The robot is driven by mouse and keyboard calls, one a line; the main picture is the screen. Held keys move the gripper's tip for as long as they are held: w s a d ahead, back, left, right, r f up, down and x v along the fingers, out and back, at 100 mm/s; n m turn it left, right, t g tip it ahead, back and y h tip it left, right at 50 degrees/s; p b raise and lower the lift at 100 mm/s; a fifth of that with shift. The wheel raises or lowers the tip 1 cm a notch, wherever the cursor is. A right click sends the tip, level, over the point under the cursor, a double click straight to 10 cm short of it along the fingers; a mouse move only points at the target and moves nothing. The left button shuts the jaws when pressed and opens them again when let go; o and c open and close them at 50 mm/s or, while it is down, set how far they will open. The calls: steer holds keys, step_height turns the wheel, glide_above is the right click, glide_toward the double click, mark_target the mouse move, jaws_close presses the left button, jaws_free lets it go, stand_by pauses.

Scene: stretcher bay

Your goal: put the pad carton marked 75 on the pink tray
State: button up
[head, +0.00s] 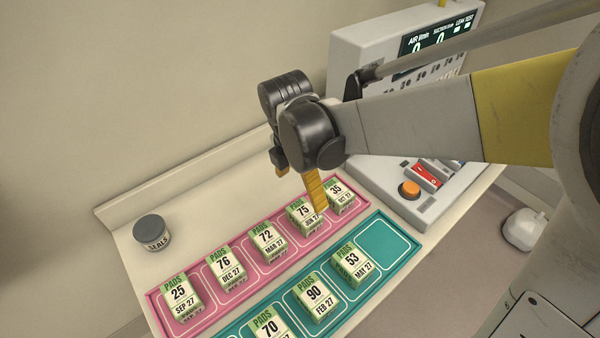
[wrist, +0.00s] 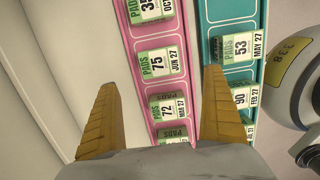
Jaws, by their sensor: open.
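The pad carton marked 75 (head: 301,214) stands in the pink tray (head: 214,318), between the cartons marked 72 (head: 268,242) and 35 (head: 340,196). It also shows in the wrist view (wrist: 160,63), upper middle. The pink tray also shows in the wrist view (wrist: 131,44). My gripper (head: 313,193) is above the far part of the pink tray, and a yellow finger partly covers the 75 carton in the head view. In the wrist view, my gripper (wrist: 160,85) has its fingers wide apart and nothing between them is held.
Cartons marked 25 (head: 180,293) and 76 (head: 229,270) also stand in the pink tray. The teal tray (head: 378,244) alongside holds cartons 70 (head: 270,326), 90 (head: 315,298) and 53 (head: 352,266); its far slot is empty. A seals jar (head: 151,232) and a display machine (head: 400,60) stand nearby.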

steer(key=s+d+r+m+t, duration=0.2)
steer(key=d+m, duration=0.3)
steer(key=m, duration=0.3)
steer(key=s+d+r+m+t, duration=0.2)
steer(key=s+d+r+m, duration=0.1)
steer(key=m, duration=0.5)
steer(key=s+d+r+m+t+y, duration=0.1)
steer(key=s+d+r+m+t, duration=0.1)
steer(key=s+d+m, duration=0.3)
steer(key=d+r+m, duration=0.1)
steer(key=m, duration=0.2)
steer(key=shift+d+r+m, duration=0.25)
steer(key=shift+d+m, duration=0.05)
steer(key=shift+m, duration=0.1)
